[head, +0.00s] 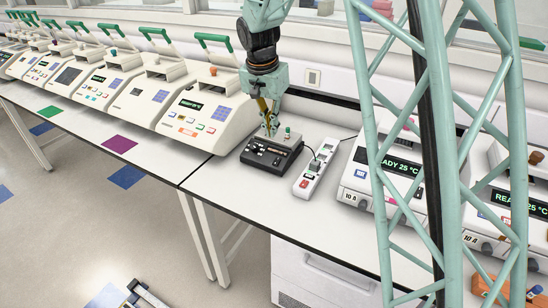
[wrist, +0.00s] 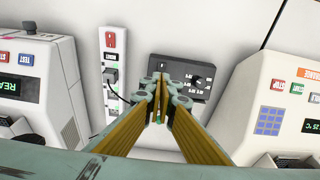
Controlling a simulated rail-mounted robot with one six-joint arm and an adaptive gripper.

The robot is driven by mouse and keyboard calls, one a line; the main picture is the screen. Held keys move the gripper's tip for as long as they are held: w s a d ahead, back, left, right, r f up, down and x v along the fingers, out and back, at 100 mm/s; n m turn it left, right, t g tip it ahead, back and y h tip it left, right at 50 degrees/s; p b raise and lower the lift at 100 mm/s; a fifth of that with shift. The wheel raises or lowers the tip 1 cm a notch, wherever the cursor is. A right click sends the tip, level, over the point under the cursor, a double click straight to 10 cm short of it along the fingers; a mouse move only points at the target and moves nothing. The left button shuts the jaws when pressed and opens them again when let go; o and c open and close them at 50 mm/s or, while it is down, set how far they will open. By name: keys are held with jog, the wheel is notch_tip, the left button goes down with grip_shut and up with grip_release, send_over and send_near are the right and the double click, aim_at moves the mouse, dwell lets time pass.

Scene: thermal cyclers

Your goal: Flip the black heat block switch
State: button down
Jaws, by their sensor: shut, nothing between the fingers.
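The black heat block (head: 266,160) sits on the white bench in the head view, between a row of thermal cyclers and a power strip. It also shows in the wrist view (wrist: 203,72), with a dark round knob and small light markings on its face. My gripper (head: 269,132) points down at the block's rear part, with its fingers shut and empty. In the wrist view the fingertips (wrist: 158,82) overlap the block's left part and hide some of it. I cannot tell whether they touch it. I cannot make out the switch or its position.
A white power strip (head: 317,169) with a red switch and a plugged-in cord lies right of the block. Thermal cyclers (head: 203,113) stand close on the left, and machines reading "READY 25 °C" (head: 394,178) on the right. Bare bench (head: 221,171) lies in front of the block.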

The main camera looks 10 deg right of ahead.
aim_at(275, 163)
jog(key=shift+w+a+f, duration=0.1)
jog(key=shift+w+f, duration=0.5)
jog(key=shift+f, duration=0.05)
jog(key=shift+f, duration=0.15)
jog(key=shift+x, duration=6.85)
jog(key=shift+f+b, duration=0.2)
jog(key=shift+b, duration=0.25)
